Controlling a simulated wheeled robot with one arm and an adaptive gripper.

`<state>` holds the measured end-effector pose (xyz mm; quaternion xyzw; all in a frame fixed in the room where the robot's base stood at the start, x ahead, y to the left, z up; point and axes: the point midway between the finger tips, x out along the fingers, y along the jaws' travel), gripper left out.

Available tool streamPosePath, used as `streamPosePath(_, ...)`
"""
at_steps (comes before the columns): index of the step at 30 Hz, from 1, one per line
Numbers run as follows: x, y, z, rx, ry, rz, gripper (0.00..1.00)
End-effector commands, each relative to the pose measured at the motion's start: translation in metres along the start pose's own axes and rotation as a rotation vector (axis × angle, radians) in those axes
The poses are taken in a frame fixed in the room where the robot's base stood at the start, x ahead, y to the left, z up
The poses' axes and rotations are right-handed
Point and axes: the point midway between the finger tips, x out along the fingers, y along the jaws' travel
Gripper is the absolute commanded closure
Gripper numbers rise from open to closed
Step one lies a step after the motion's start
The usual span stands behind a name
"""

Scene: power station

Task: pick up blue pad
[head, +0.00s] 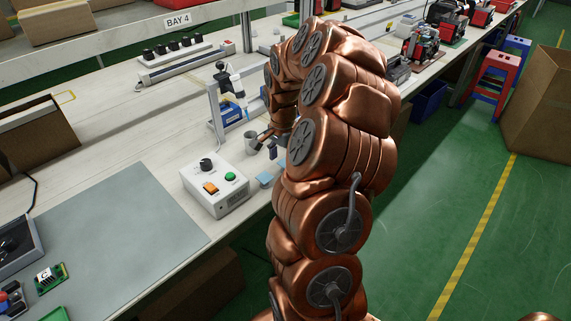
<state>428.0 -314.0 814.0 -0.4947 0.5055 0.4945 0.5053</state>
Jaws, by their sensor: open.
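A light blue pad (266,178) lies flat on the white workbench, near its front edge, just right of the white control box. My copper arm covers the area to its right, so part of the pad may be hidden. My gripper (264,147) is open above the bench, a little beyond the pad in the picture. Its dark fingers point down and left, and they are small and partly hidden by my arm. I see nothing held between them.
The white control box (215,185) has a black knob and orange and green buttons. A grey metal cup (251,139) stands close to my gripper, near a small press-like stand (228,105). A grey mat (110,225) covers the bench at left.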

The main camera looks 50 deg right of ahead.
Motion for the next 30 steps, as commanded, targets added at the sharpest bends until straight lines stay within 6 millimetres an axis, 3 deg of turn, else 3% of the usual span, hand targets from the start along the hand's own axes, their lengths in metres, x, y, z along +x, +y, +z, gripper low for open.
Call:
streamPosePath(14, 0.0014, 0.0001, 0.0000, 0.000, 0.000, 0.000, 0.29)
streamPosePath(27, 0.0014, 0.0000, 0.0001, 0.000, 0.000, 0.000, 0.73)
streamPosePath(30, 0.0014, 0.0000, 0.0001, 0.000, 0.000, 0.000, 0.75)
